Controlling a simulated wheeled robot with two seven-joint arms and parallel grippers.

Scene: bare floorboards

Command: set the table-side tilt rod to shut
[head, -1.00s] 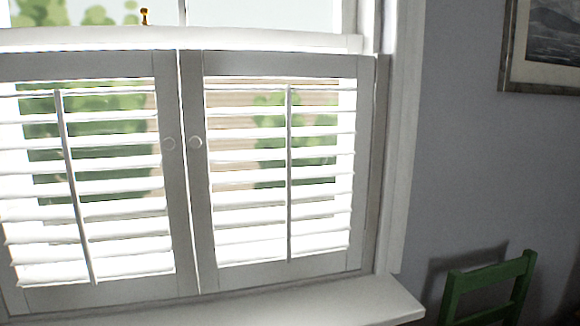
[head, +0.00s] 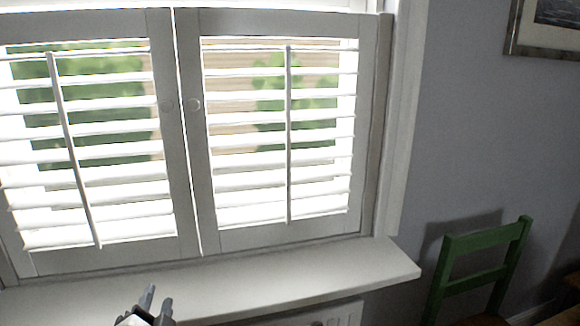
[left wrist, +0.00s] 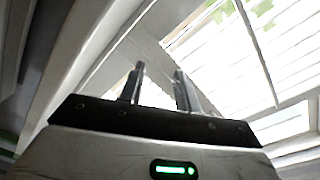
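A white two-panel shutter fills the window. The right panel's tilt rod (head: 288,140), on the side of the green chair, stands upright in front of its slats (head: 240,165). The slats are tilted open, with greenery and brown showing between them. The left panel's tilt rod (head: 72,150) stands before similarly open slats. My right gripper is out of view.
A green chair (head: 480,262) stands at right by the grey wall. A brown surface shows at the lower right corner. Two round knobs sit on the middle stiles.

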